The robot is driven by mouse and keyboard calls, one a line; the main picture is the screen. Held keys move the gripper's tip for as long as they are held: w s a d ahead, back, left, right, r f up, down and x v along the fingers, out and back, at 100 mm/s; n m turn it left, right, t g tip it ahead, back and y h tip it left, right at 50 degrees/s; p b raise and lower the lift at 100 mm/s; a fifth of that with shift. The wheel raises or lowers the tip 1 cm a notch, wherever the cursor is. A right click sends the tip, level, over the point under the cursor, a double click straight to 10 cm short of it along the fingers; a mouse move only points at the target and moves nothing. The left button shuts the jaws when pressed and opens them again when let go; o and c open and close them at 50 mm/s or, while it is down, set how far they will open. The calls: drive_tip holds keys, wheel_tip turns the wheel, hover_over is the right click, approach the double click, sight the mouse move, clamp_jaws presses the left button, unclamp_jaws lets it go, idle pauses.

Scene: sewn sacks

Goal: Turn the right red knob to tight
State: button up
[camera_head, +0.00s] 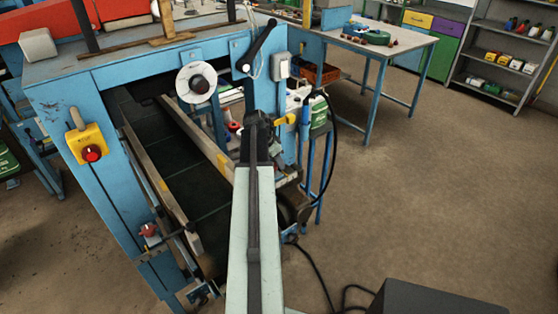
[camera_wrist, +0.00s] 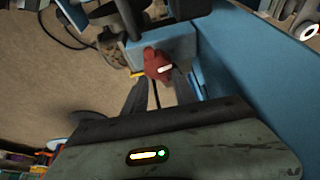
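A red knob (camera_wrist: 155,62) with a white mark sits against a blue block (camera_wrist: 165,42) of the machine in the wrist view. My gripper (camera_wrist: 162,80) points at it with two dark fingers apart, one on each side of the knob's near edge. Whether the fingers touch the knob I cannot tell. In the head view my arm hides this knob and the gripper's fingers. Another red knob (camera_head: 148,230) shows at the lower left of the blue machine (camera_head: 110,175) in the head view.
A yellow box with a red button (camera_head: 92,153) is on the machine's left post. A black cable (camera_head: 318,268) lies on the floor. The floor to the right is mostly clear.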

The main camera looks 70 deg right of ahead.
drive_tip(key=shift+d, duration=0.1)
drive_tip(key=shift+w+r+p, duration=0.1)
drive_tip(key=shift+r+p, duration=0.4)
drive_tip(key=p+v, duration=0.6)
drive_tip(key=v, duration=0.1)
drive_tip(key=shift+a+p, duration=0.25)
drive_tip(key=shift+p, duration=0.05)
drive_tip(key=shift+f, duration=0.1)
